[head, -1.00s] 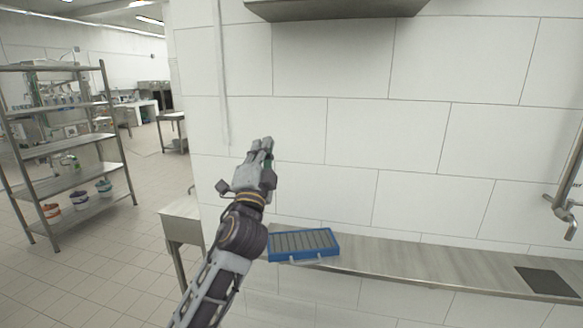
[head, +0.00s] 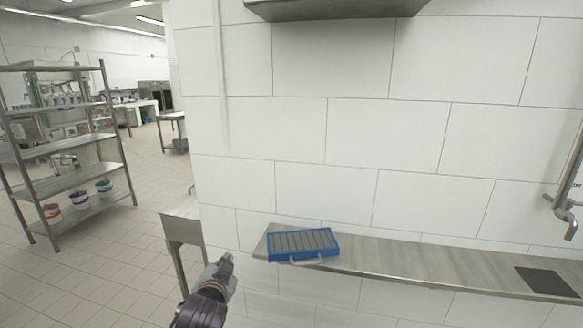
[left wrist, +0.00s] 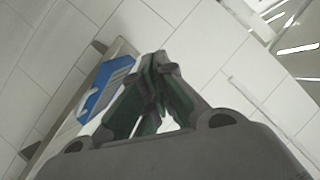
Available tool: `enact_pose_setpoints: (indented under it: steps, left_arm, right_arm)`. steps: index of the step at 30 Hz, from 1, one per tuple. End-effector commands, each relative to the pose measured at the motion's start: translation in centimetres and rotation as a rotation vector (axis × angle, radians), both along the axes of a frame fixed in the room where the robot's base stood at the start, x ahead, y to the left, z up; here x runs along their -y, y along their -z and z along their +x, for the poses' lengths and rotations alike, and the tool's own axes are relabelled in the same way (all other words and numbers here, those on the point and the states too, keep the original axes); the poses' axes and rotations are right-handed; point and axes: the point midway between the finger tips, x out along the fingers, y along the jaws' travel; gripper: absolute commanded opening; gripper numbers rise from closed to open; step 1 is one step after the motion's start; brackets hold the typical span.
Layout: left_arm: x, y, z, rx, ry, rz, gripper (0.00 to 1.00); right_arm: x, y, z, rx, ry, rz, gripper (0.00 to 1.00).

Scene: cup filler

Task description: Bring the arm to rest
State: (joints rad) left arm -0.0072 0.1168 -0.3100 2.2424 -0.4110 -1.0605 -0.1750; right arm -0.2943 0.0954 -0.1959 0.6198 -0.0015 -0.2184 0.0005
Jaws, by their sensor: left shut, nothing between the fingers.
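My left gripper (left wrist: 158,62) is shut and empty; its fingertips meet in the left wrist view. In the head view only part of my left arm shows at the lower middle, with the gripper end (head: 226,262) low, left of and below the shelf's edge. It is apart from the blue tray. My right gripper is in neither view.
A blue tray (head: 271,257) with a grey slatted inside sits on the narrow steel wall shelf (head: 420,264); its blue side also shows in the left wrist view (left wrist: 97,95). A metal rack (head: 60,184) stands at left. A steel table (head: 182,229) is near the wall corner.

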Motion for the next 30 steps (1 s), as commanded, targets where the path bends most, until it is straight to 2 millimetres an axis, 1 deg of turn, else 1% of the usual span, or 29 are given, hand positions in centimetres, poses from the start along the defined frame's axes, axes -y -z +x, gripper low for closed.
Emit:
enact_pose_setpoints:
  steps: [1,3,5,9,14,18,21,24,30]
  left_arm:
    - [-0.4,1.5,-1.0,-0.043,-0.009,-0.022,0.0]
    - [-0.8,3.5,-2.2,-0.102,-0.023,-0.054,0.0]
    - [-1.2,5.1,-3.4,-0.153,-0.035,-0.082,0.0]
    - [-2.0,8.7,-6.4,-0.271,-0.063,-0.142,0.0]
    - [-2.6,12.3,-10.2,-0.405,-0.097,-0.207,0.0]
    - [-3.1,15.1,-13.9,-0.523,-0.128,-0.259,0.0]
    - [-3.4,16.9,-16.6,-0.605,-0.151,-0.294,0.0]
    - [-3.6,18.2,-19.1,-0.678,-0.171,-0.322,0.0]
    - [-3.8,19.7,-22.4,-0.774,-0.198,-0.358,0.0]
  right_arm:
    - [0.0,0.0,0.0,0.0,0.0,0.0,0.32]
    - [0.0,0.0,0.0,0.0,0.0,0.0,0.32]
    - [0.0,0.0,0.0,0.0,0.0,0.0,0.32]
    - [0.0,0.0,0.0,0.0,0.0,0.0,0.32]
    - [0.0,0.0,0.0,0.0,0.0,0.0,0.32]
    - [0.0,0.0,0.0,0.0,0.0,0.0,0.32]
    - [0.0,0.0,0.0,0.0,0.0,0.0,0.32]
    - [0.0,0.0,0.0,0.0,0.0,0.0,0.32]
    - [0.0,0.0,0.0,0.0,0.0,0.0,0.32]
